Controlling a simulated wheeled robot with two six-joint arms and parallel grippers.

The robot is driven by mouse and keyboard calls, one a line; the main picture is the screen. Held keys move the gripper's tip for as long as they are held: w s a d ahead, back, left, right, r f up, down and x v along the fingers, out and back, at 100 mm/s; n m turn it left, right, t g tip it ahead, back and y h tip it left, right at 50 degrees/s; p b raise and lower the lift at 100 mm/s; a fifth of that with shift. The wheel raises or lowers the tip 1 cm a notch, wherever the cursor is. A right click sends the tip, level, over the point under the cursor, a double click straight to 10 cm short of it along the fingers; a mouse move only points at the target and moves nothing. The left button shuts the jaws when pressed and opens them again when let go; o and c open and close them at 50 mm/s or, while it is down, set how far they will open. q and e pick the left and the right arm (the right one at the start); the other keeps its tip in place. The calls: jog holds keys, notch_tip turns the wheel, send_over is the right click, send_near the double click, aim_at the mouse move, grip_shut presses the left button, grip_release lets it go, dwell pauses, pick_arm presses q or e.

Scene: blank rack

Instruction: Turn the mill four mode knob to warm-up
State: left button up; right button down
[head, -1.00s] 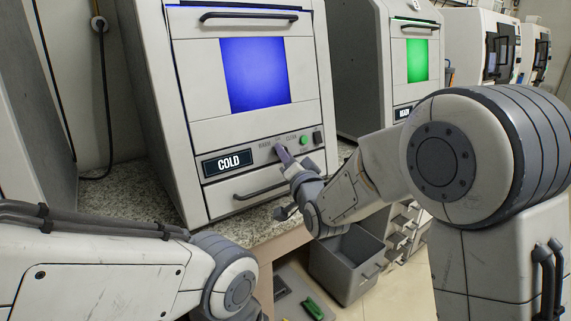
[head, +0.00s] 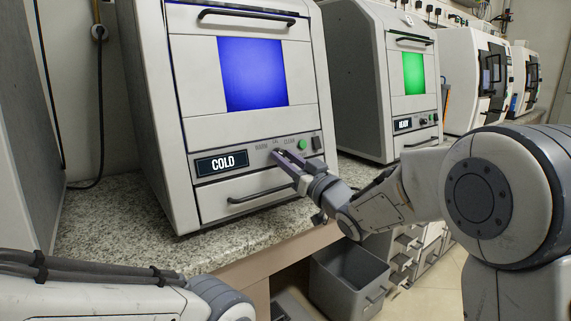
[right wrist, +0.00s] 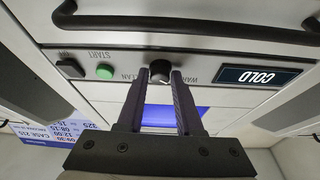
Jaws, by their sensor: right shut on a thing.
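The mode knob (right wrist: 160,68) is a small round dark knob on the panel of a pale mill (head: 222,135) with a blue window. In the right wrist view it sits between the fingertips of my right gripper (right wrist: 160,76), between the WARM and CLEAN labels. My right gripper (head: 279,154) is shut on the knob; in the head view its fingers hide most of it. The mill's display (head: 222,163) reads COLD, and also shows upside down in the right wrist view (right wrist: 256,75). The knob's exact pointing is too small to tell. My left gripper is out of view.
A green START button (head: 302,145) and a dark switch (head: 317,142) sit right of the knob. A drawer handle (head: 262,192) runs below. A second mill (head: 385,80) with a green window reads READY. A grey bin (head: 350,275) stands under the counter (head: 110,230).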

jog(key=shift+f+n, duration=0.1)
jog(key=shift+n, duration=0.4)
jog(key=c, duration=0.6)
grip_release()
jog(key=v, duration=1)
jog(key=shift+s+d+p, duration=0.1)
jog(key=shift+d+p, duration=0.2)
jog(key=shift+p, duration=0.1)
